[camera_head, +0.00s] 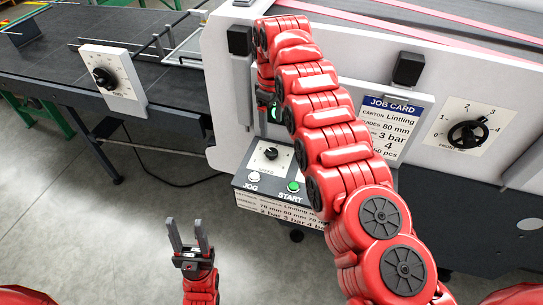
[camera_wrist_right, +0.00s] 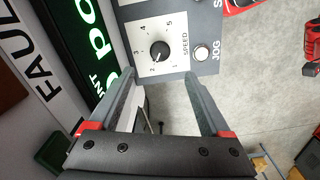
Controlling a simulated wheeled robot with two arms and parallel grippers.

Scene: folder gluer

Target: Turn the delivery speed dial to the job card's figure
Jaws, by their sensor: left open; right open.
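The speed dial (camera_head: 271,153), a black knob on a grey panel, is on the control box; it also shows in the right wrist view (camera_wrist_right: 160,50), its white mark toward the lower left, near the low figures. The job card (camera_head: 388,122) is partly covered by my right arm; it shows 80 mm, 3 bar and a 4, and its speed line is not clearly readable. My right gripper (camera_wrist_right: 160,78) is open and empty, its fingers pointing at the panel, apart from the dial. My left gripper (camera_head: 186,232) is open and empty, low above the floor.
JOG (camera_head: 254,177) and START (camera_head: 293,187) buttons sit below the dial. A second dial (camera_head: 467,134) is on the machine face at right; another (camera_head: 104,78) is on a plate at left. Black blocks (camera_head: 408,69) stick out from the machine. Floor (camera_head: 95,215) is clear at lower left.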

